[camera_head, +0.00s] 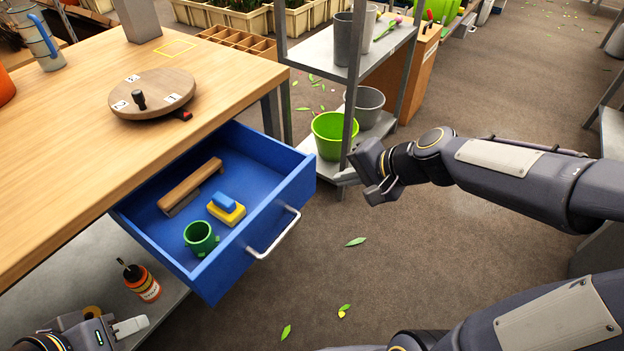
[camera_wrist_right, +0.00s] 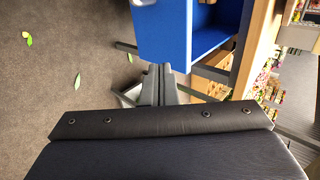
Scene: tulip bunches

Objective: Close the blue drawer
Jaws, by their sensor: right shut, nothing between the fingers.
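The blue drawer (camera_head: 287,198) is pulled out from under the wooden table, with its silver bar handle (camera_head: 275,235) on the front. Inside it lie a wooden-handled tool (camera_head: 190,186), a yellow and blue block (camera_head: 227,210) and a green cup (camera_head: 201,238). My right gripper (camera_head: 374,188) is shut and empty, apart from the drawer and to the right of its front. In the right wrist view the shut fingers (camera_wrist_right: 160,72) point toward the blue drawer (camera_wrist_right: 165,35). My left gripper (camera_head: 112,332) is at the bottom left, partly cut off; its jaw opening is unclear.
The wooden table (camera_head: 60,170) carries a round turntable (camera_head: 152,93). A metal rack (camera_head: 345,75) with buckets stands behind the drawer, near my right gripper. A bottle (camera_head: 141,283) stands on the lower shelf. The floor before the drawer is clear except for leaves.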

